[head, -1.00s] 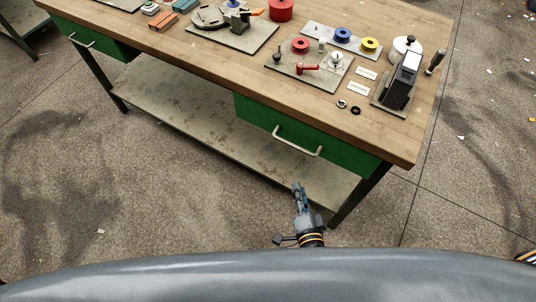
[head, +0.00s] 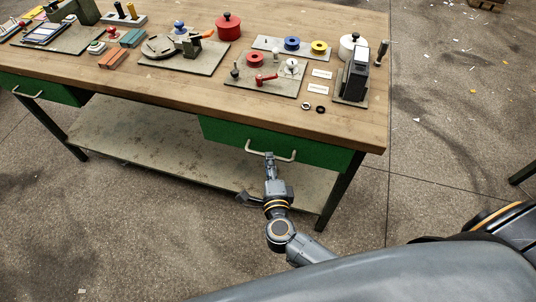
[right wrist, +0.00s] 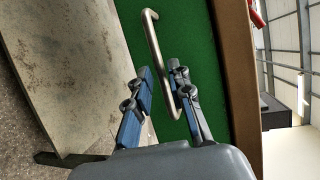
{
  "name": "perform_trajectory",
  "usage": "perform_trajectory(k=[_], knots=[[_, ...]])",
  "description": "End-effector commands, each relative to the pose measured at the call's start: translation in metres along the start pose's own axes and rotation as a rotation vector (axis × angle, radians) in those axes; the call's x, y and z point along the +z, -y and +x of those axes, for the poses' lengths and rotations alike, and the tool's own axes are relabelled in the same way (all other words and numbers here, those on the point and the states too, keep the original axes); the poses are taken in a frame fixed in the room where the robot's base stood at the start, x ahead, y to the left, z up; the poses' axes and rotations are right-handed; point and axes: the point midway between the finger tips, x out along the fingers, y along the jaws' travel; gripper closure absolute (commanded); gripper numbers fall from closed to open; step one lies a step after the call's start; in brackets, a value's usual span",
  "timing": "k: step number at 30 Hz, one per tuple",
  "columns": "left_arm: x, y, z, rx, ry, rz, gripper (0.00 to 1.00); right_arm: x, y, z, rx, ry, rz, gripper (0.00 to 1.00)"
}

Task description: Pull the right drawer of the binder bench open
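The binder bench (head: 150,105) has a green right drawer (head: 222,131) under its top, with a pale bar handle (head: 288,157). The drawer front looks shut, flush under the top. In the right wrist view, the open fingers of my right gripper (right wrist: 159,69) stand on either side of the metal handle (right wrist: 158,48), with a gap visible beside the bar. The green drawer front (right wrist: 190,38) lies behind it. My left gripper is in neither view.
A green left drawer (head: 50,91) sits at the bench's far left. A lower shelf (head: 140,140) runs beneath. The top holds a plate with a red lever (head: 265,79), spools, a red pot (head: 228,26) and a black device (head: 355,80). Floor in front is clear.

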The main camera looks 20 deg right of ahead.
Motion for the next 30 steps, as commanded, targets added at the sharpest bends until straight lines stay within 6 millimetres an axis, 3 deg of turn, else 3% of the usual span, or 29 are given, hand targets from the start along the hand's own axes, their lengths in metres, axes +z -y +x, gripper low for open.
perform_trajectory(k=[6,17,18,21,30], knots=[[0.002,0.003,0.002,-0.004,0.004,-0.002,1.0,0.0,0.0,0.028,0.0,0.0,0.0,0.79],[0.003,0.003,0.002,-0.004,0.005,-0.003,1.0,0.0,0.0,0.034,0.0,0.0,0.001,0.79],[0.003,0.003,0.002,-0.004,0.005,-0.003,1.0,0.0,0.0,0.034,0.0,0.0,0.001,0.81],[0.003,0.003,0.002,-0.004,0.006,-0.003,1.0,0.0,0.0,0.034,0.0,0.0,0.0,1.0],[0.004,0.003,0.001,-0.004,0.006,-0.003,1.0,0.0,0.0,0.034,0.001,0.0,0.0,1.0]])
